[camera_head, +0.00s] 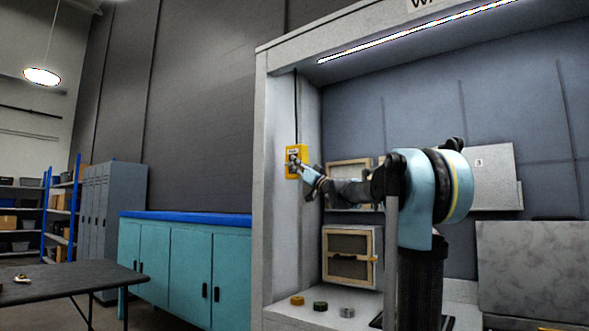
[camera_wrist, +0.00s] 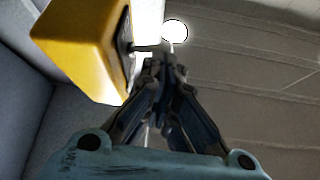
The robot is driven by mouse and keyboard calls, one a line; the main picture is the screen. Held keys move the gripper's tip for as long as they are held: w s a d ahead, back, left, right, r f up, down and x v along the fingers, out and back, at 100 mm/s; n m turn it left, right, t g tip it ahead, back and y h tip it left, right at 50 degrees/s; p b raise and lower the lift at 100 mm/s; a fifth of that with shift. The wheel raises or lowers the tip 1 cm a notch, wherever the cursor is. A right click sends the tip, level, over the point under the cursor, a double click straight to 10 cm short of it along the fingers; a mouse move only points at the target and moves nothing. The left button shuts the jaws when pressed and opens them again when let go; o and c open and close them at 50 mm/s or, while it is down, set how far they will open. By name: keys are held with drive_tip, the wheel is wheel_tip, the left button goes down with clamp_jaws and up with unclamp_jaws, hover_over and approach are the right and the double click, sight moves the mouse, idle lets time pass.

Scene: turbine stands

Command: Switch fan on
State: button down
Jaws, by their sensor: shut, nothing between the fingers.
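The fan switch is a yellow box (camera_head: 291,172) on the inner left wall of the booth, with a dark cable running up from it. In the wrist view the yellow box (camera_wrist: 85,45) fills the upper left, and a small lever (camera_wrist: 148,47) sticks out of its dark face. My gripper (camera_head: 297,162) is at the box in the head view. In the wrist view my gripper (camera_wrist: 163,62) is shut and empty, its fingertips close to the lever. I cannot tell whether they touch it. The lever's position is too small to read in the head view.
The booth holds framed filters (camera_head: 350,228) and a numbered panel (camera_head: 493,176) at the back. Several small round parts (camera_head: 320,306) lie on its floor. Teal cabinets (camera_head: 165,262) and a dark table (camera_head: 75,279) stand outside, left.

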drive_tip(key=w+d+v, duration=0.1)
drive_tip(key=v, duration=1.2)
drive_tip(key=shift+d+f, duration=0.25)
drive_tip(key=shift+d, duration=0.05)
drive_tip(key=shift+w, duration=0.15)
drive_tip(key=shift+w+d+f+n+g+y, duration=0.3)
drive_tip(key=shift+n+g+y, duration=0.35)
drive_tip(key=shift+n+g, duration=0.9)
drive_tip(key=shift+w+d+f+n+g+y, duration=0.1)
drive_tip(key=shift+w+d+n+g+y, duration=0.45)
drive_tip(key=shift+n, duration=1.65)
drive_tip(key=shift+w+d+f+n+g+y, duration=0.1)
drive_tip(key=shift+w+f+n+g+y, duration=0.4)
drive_tip(key=shift+n+g, duration=1.3)
drive_tip(key=shift+s+a+r+y, duration=0.1)
drive_tip(key=shift+s+r+y, duration=0.1)
drive_tip(key=shift+r+y, duration=0.1)
drive_tip(key=x, duration=1.4)
